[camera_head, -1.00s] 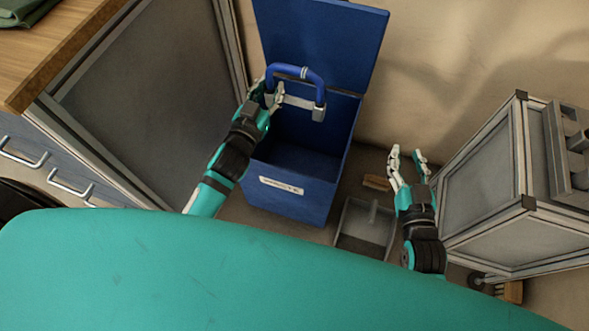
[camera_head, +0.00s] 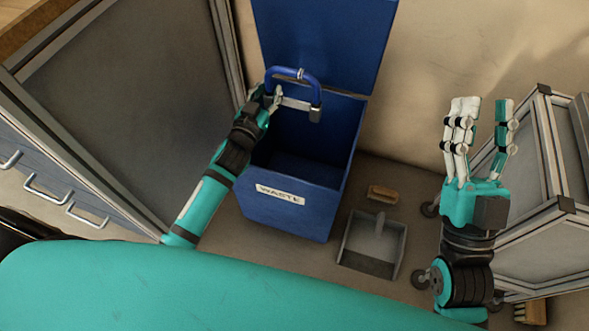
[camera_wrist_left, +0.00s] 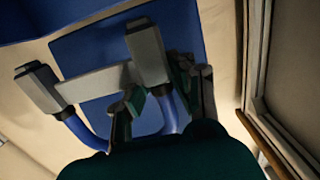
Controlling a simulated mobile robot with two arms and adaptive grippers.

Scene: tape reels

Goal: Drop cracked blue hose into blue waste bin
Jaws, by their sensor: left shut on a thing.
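The blue hose (camera_head: 297,74) is bent in an arch with grey metal end fittings and a pale strap or bar between them. My left gripper (camera_head: 268,97) is shut on the hose near its left end and holds it above the opening of the blue waste bin (camera_head: 285,218). The bin's lid stands open at the back, and its front carries a "WASTE" label. In the left wrist view the hose (camera_wrist_left: 83,132) and its two fittings show beyond the fingers (camera_wrist_left: 160,100). My right gripper (camera_head: 482,130) is open and empty, right of the bin.
A grey dustpan (camera_head: 372,245) and a brush (camera_head: 383,193) lie on the floor right of the bin. A framed cart (camera_head: 545,190) on castors stands at the right. A grey panelled bench side (camera_head: 125,100) is close to my left arm.

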